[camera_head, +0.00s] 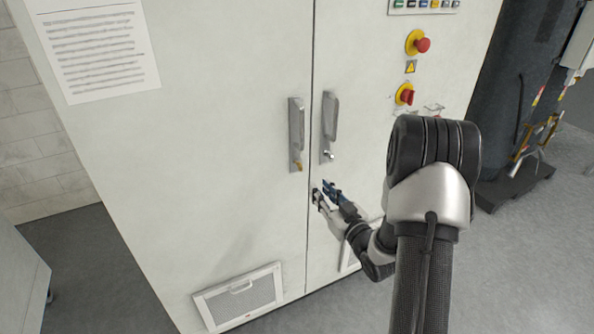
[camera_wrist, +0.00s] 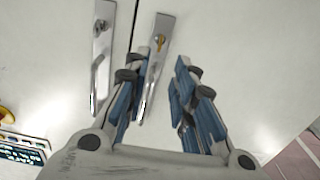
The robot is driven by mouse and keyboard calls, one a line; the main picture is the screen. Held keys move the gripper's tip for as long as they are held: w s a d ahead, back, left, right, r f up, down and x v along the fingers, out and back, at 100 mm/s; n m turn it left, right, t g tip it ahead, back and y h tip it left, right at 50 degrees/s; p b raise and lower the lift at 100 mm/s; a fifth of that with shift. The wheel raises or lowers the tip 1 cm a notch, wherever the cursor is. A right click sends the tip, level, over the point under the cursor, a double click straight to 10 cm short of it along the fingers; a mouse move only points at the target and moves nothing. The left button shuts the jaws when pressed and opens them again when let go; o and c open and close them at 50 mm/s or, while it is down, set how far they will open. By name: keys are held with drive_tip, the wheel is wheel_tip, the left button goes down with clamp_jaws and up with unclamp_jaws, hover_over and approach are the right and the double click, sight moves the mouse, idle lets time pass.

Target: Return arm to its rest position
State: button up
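My gripper (camera_head: 326,191) is in front of the white cabinet (camera_head: 225,110), just below the two door handles. In the wrist view my gripper (camera_wrist: 164,68) has its two blue-padded fingers apart, with nothing seen between them but cabinet surface and part of a handle behind. The left door handle (camera_head: 296,130) has a yellow key or lock at its bottom. The right door handle (camera_head: 330,120) has a grey lock. Both handles lie against their plates. I cannot tell exactly how far the fingertips are from the door. My arm is bent, reaching out to the cabinet.
Red emergency stop button (camera_head: 422,45) and red rotary switch (camera_head: 405,95) are on the cabinet's right door, near my elbow. Vent grilles (camera_head: 238,297) are low on the doors. A dark tank (camera_head: 515,90) stands at the right. Grey floor (camera_head: 540,250) is open at lower right.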

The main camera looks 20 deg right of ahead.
drive_tip(key=shift+r, duration=0.1)
drive_tip(key=s+a+r+g+h, duration=0.2)
drive_tip(key=a+r+g, duration=0.1)
drive_tip(key=r, duration=0.2)
drive_tip(key=s+a+r+g+h, duration=0.1)
drive_tip(key=s+a+r+g, duration=0.2)
drive_tip(key=a+r, duration=0.15)
drive_tip(key=s+a+r+g+y, duration=0.1)
drive_tip(key=s+a+g, duration=0.2)
drive_tip(key=s, duration=1)
drive_tip(key=s+a+r+g+y, duration=0.1)
drive_tip(key=s+a+g, duration=0.3)
drive_tip(key=s+a, duration=0.5)
drive_tip(key=s, duration=0.4)
drive_tip(key=shift+s+a+m, duration=0.3)
drive_tip(key=shift+s+a, duration=0.05)
drive_tip(key=shift+a, duration=0.05)
